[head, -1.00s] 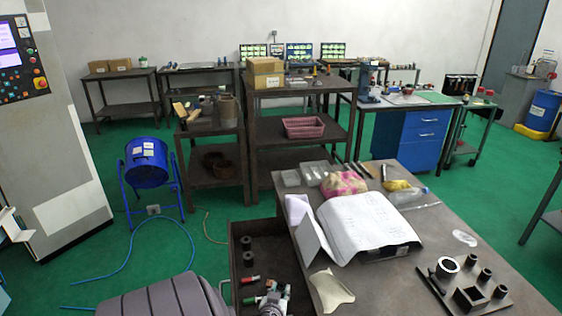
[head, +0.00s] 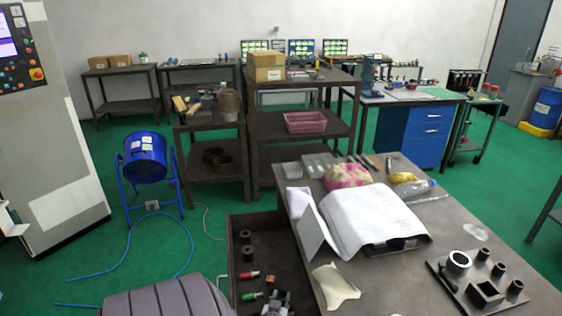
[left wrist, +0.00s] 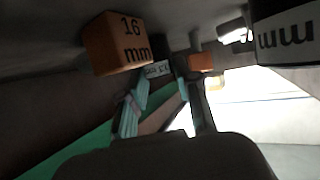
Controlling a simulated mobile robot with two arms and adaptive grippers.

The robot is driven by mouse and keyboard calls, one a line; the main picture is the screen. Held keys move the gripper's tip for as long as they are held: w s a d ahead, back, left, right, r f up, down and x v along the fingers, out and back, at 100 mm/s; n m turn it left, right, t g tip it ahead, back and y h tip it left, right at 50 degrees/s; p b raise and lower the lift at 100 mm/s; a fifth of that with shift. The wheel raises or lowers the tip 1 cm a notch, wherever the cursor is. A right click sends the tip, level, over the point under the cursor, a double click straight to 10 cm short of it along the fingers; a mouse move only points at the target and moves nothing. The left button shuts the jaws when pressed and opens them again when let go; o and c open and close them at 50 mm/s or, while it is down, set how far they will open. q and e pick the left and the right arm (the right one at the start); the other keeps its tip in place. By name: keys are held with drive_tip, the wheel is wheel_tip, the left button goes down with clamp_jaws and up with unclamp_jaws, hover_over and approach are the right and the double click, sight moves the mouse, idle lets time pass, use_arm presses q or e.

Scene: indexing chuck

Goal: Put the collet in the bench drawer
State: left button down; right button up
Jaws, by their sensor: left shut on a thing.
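The bench drawer (head: 238,222) is pulled open at the left side of the bench. My left gripper shows only partly at the bottom of the head view (head: 276,302), low over the drawer's near end. In the left wrist view its two fingers (left wrist: 164,82) are closed on a small dark piece with a pale label (left wrist: 157,70). I take this piece to be the collet; it is mostly hidden by the fingers and too small to read. My right gripper is not in view.
The drawer holds two dark rings (head: 246,254) and small red and green pieces (head: 250,275). In the wrist view an orange block marked 16 mm (left wrist: 118,42) and a black-and-white block (left wrist: 285,32) are near the fingers. Papers (head: 355,222) lie on the bench.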

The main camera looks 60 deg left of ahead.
use_arm(q)
drive_tip(key=shift+f+b, duration=0.2)
drive_tip(key=shift+b, duration=0.1)
drive_tip(key=c, duration=1)
unclamp_jaws()
drive_tip(key=shift+o, duration=0.9)
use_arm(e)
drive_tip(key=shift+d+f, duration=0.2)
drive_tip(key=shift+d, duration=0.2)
use_arm(q)
drive_tip(key=shift+r, duration=0.1)
drive_tip(key=shift+r+p, duration=0.2)
drive_tip(key=shift+p, duration=0.15)
drive_tip(key=p+v, duration=0.2)
drive_tip(key=v, duration=0.9)
drive_tip(key=shift+s+d, duration=0.15)
drive_tip(key=shift+d, duration=0.05)
drive_tip(key=shift+s+d+r, duration=0.15)
drive_tip(key=shift+d+r, duration=0.05)
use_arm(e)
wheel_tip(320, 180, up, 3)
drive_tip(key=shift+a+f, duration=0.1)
